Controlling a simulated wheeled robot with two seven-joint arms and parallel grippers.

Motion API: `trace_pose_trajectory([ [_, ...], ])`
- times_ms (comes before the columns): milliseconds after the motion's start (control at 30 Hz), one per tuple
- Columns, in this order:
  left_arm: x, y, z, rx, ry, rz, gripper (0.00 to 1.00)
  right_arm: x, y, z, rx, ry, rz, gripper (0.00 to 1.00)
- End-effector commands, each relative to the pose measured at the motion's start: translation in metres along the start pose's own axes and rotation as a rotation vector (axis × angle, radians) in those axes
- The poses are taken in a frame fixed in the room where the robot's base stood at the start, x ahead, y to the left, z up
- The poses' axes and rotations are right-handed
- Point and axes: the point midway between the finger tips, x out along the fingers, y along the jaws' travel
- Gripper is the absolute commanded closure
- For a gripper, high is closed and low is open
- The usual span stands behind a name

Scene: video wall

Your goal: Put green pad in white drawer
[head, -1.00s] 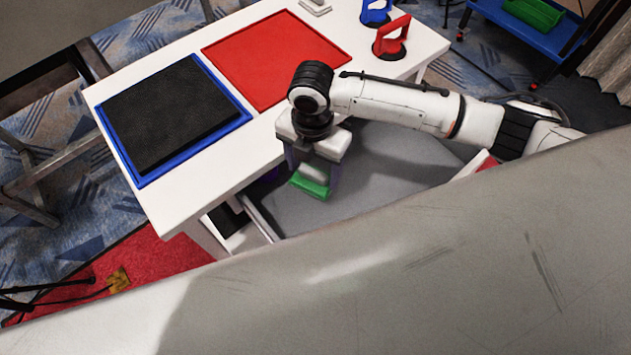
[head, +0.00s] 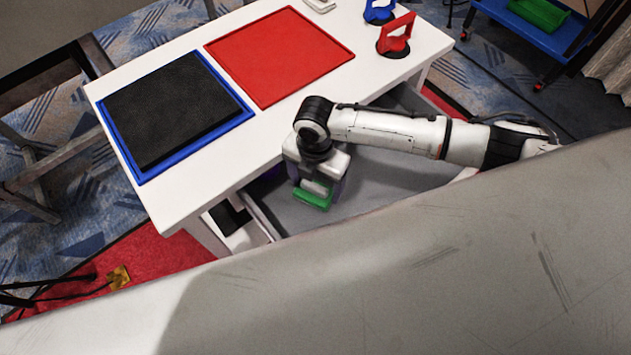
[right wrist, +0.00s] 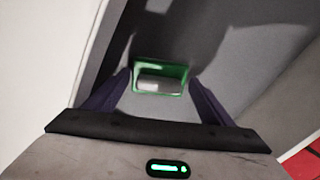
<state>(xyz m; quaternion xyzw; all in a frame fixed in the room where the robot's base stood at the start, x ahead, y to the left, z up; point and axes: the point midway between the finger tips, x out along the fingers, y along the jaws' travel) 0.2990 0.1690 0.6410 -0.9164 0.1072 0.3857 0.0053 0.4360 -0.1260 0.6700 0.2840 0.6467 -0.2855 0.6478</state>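The green pad (head: 313,198), with a pale grip on its upper side, is at the fingertips of my right gripper (head: 318,188). The pad also shows in the right wrist view (right wrist: 160,67), spanning the space between the two fingers, which meet its ends. My right gripper is shut on it. The white drawer (head: 385,180) is open below the tabletop, with a grey inside. The pad is over or inside the drawer's left part; I cannot tell whether it touches the floor. My right arm hides part of the drawer. My left gripper is not in view.
The white table (head: 265,145) holds a blue tray with a black mat (head: 170,115), a red tray (head: 280,55), and red (head: 397,38) and blue (head: 378,10) handled tools. A blue cart (head: 540,40) stands at the far right. The drawer floor right of the pad looks clear.

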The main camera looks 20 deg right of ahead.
Motion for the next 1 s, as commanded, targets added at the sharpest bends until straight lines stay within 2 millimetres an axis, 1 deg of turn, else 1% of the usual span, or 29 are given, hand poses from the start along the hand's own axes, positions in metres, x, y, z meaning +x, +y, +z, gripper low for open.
trace_pose_trajectory([
  [167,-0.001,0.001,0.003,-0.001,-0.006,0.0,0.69,-0.002,0.0,0.0,0.0,0.0,0.001,0.24],
  [267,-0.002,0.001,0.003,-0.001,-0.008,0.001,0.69,-0.009,0.001,0.001,0.0,0.0,0.002,0.24],
  [367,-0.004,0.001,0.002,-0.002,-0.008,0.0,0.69,-0.025,0.001,0.001,0.0,-0.002,0.003,0.24],
  [600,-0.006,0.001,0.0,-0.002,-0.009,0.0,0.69,-0.077,0.001,0.001,-0.001,-0.002,0.005,0.24],
  [700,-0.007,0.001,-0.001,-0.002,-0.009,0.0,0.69,-0.095,0.001,0.001,0.0,-0.002,0.003,0.24],
  [833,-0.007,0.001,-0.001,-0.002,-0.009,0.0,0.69,-0.112,0.001,0.001,0.001,0.0,0.003,0.24],
  [1000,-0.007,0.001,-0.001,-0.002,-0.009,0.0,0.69,-0.121,0.0,0.001,0.001,0.0,0.001,0.24],
])
